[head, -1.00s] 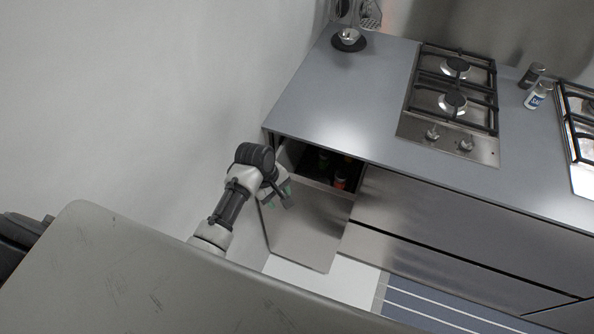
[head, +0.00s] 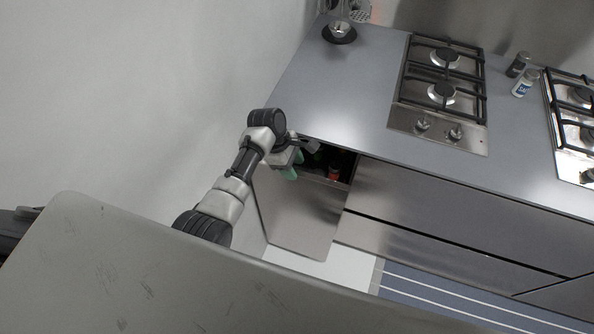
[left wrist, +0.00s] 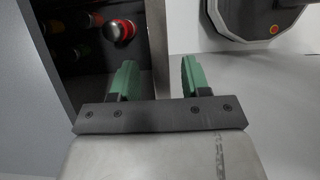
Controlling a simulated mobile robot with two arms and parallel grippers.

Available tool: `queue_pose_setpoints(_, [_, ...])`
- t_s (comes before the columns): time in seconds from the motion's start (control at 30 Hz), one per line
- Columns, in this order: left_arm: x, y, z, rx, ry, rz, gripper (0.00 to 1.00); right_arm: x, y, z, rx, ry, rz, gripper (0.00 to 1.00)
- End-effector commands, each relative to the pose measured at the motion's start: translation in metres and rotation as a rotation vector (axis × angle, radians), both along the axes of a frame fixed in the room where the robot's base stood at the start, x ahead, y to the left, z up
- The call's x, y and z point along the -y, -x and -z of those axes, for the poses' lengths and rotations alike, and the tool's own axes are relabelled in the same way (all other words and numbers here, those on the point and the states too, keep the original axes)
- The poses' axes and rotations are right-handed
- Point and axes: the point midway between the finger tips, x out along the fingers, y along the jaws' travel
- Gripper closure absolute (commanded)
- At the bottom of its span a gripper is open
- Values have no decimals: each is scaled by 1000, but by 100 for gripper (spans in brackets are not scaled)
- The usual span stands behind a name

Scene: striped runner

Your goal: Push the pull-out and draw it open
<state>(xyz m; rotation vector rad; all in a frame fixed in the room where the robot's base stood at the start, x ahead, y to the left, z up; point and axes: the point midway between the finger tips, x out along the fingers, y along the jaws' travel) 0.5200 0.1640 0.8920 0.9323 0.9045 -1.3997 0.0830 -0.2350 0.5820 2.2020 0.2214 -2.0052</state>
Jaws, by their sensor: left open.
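The pull-out (head: 300,218), a tall steel-fronted unit at the left end of the counter, stands partly open. Bottles or jars with red and green tops (head: 334,173) sit in its dark inside, and they also show in the left wrist view (left wrist: 118,31). My left gripper (head: 295,165) is open at the top of the pull-out's front, near its left part. In the left wrist view, the panel's edge (left wrist: 158,45) runs between the two green fingers (left wrist: 157,78), the inside lying to the left. I cannot tell whether they touch it. My right gripper is out of view.
The grey counter (head: 340,95) overhangs just behind the pull-out and bears a gas hob (head: 440,95). A white wall (head: 130,90) stands close on the left. The floor in front, with a striped blue runner (head: 450,300), looks clear.

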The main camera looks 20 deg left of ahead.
Motion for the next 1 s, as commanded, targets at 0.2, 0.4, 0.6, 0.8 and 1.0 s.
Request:
queue_pose_setpoints(0.2, [10,0,25,1,-1,2,53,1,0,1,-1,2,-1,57])
queue_pose_setpoints(0.4, [13,0,31,3,-2,1,53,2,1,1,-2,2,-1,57])
queue_pose_setpoints(0.6, [12,0,31,2,-1,1,56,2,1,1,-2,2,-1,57])
queue_pose_setpoints(0.8, [13,0,31,2,-1,1,87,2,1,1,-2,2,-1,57])
queue_pose_setpoints(1.0, [12,0,31,2,-1,1,100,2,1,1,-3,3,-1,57])
